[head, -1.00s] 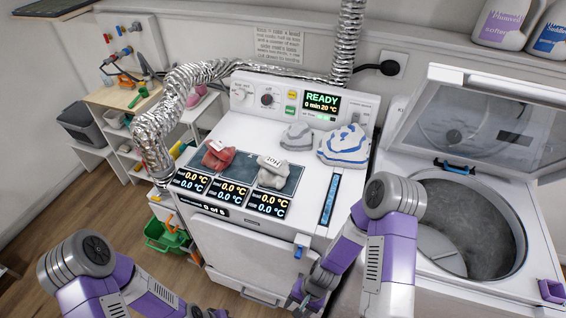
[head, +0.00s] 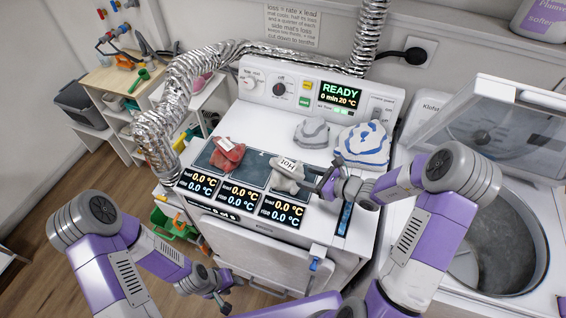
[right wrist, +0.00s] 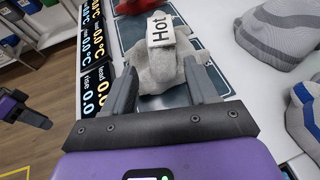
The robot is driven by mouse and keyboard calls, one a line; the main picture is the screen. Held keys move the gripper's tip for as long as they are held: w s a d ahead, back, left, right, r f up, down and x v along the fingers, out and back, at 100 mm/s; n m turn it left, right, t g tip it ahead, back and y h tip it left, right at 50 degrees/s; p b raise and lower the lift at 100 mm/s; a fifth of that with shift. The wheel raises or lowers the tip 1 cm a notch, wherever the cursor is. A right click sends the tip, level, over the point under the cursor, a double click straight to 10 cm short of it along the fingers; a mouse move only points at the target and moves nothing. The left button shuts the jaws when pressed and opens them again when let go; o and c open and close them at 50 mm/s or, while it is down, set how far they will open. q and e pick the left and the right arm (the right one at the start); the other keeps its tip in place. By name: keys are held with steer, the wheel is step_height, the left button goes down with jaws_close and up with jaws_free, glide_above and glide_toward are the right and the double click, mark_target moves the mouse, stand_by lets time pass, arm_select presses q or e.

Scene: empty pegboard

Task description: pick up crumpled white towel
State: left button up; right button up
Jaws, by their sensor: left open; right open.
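The crumpled white towel (head: 287,180) lies on a dark panel on top of the white machine and carries a tag reading "Hot". It also shows in the right wrist view (right wrist: 152,76), between and just beyond the fingers. My right gripper (head: 322,181) is open, close on the right side of the towel in the head view. In the right wrist view my right gripper (right wrist: 163,82) has one finger on each side of the towel's near part; contact cannot be told. My left gripper (head: 230,294) is open and empty, low in front of the machine.
A red cloth (head: 227,154) with a tag lies left of the towel. A grey cloth (head: 311,132) and a blue-striped white cloth (head: 362,144) lie behind and right. Displays (head: 281,211) line the front. An open-lidded washer (head: 540,205) stands at right.

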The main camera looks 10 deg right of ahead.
mark_target(293, 172)
steer(key=shift+w+a+f, duration=0.1)
steer(key=shift+w+a, duration=0.1)
steer(key=shift+w, duration=0.25)
steer(key=shift+w+a+f, duration=0.25)
steer(key=shift+w+a, duration=0.15)
steer(key=shift+a, duration=0.15)
steer(key=x, duration=0.4)
steer(key=shift+w+a+f, duration=0.1)
steer(key=shift+w+f, duration=0.15)
steer(key=shift+w, duration=0.05)
steer(key=c, duration=1)
